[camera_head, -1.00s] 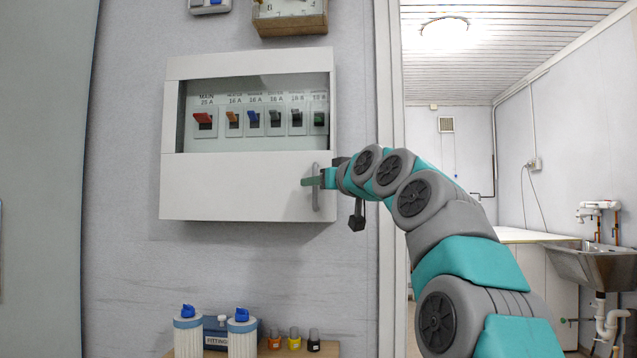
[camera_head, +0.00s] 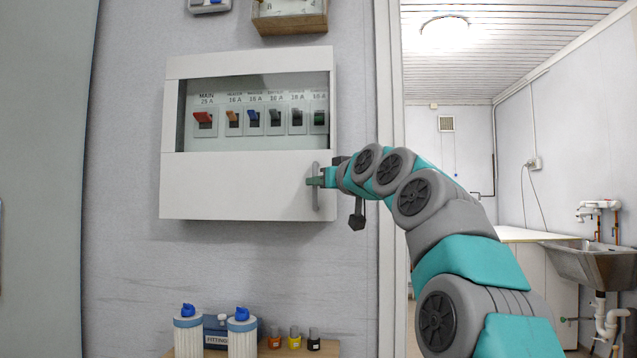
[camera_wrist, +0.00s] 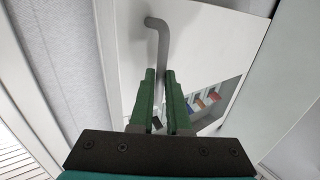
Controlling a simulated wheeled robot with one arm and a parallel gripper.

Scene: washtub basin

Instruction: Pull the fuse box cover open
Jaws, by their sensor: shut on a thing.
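The white fuse box (camera_head: 240,186) hangs on the grey wall, its cover shut flat against the box. A window in the cover shows a row of switches, the leftmost one red (camera_head: 203,118). A grey vertical bar handle (camera_head: 316,168) is at the cover's lower right; it also shows in the wrist view (camera_wrist: 160,45). My gripper (camera_head: 317,181) reaches in from the right at the handle. In the wrist view my gripper's green fingers (camera_wrist: 161,78) are closed around the handle bar, one on each side.
A shelf (camera_head: 188,353) below holds white canisters with blue tops (camera_head: 242,336) and small bottles (camera_head: 294,340). A wooden-framed box (camera_head: 290,22) hangs above the fuse box. A door frame (camera_head: 388,80) stands just right of it, with a sink (camera_head: 590,262) in the room beyond.

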